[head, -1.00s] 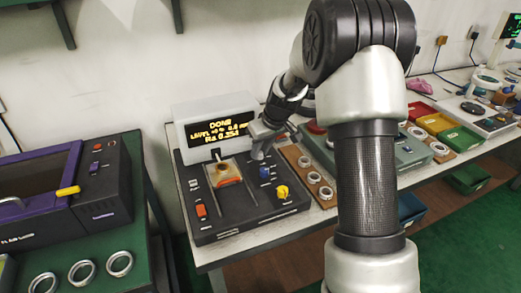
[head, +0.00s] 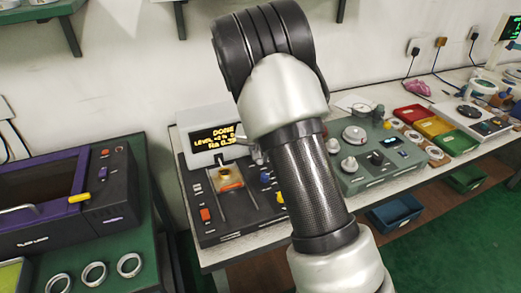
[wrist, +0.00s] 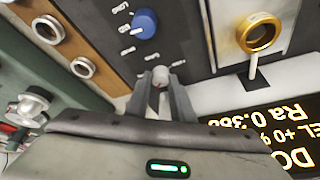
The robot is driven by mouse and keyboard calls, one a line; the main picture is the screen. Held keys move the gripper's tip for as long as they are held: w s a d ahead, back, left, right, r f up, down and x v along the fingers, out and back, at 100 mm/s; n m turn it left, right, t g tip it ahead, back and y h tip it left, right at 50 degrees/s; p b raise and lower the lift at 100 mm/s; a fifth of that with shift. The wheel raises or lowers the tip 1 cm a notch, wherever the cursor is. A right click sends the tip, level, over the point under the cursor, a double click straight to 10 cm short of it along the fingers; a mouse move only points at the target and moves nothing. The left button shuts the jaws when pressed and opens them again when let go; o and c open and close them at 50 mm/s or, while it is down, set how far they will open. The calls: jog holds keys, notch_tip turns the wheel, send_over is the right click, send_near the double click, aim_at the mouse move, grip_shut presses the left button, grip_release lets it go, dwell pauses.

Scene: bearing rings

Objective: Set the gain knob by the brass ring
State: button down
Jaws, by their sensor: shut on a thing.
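In the wrist view, my gripper (wrist: 160,88) is shut on a small pale grey knob (wrist: 160,75), one finger on each side of it. I take it as the gain knob; its label is too small to read. The brass ring (wrist: 258,33) sits on the tester's stage, with a thin probe reaching to it; it also shows in the head view (head: 227,174). The tester's display (head: 216,137) reads DONE, with a level line and an Ra value partly hidden by my arm.
A blue knob (wrist: 144,22) stands on the same panel beside the held knob. A brown board with steel rings (wrist: 47,29) lies alongside. An orange switch (head: 205,214) is at the panel's front left. A green-grey instrument (head: 375,155) stands to the right.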

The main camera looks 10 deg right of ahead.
jog(key=shift+m+g+h+p, duration=0.3)
jog(key=shift+m+h+p, duration=0.2)
jog(key=shift+m+p, duration=0.65)
jog(key=shift+a+m, duration=0.1)
jog(key=shift+m, duration=0.35)
jog(key=c, duration=1.8)
grip_release()
jog(key=shift+p+v, duration=0.75)
jog(key=shift+v, duration=7.95)
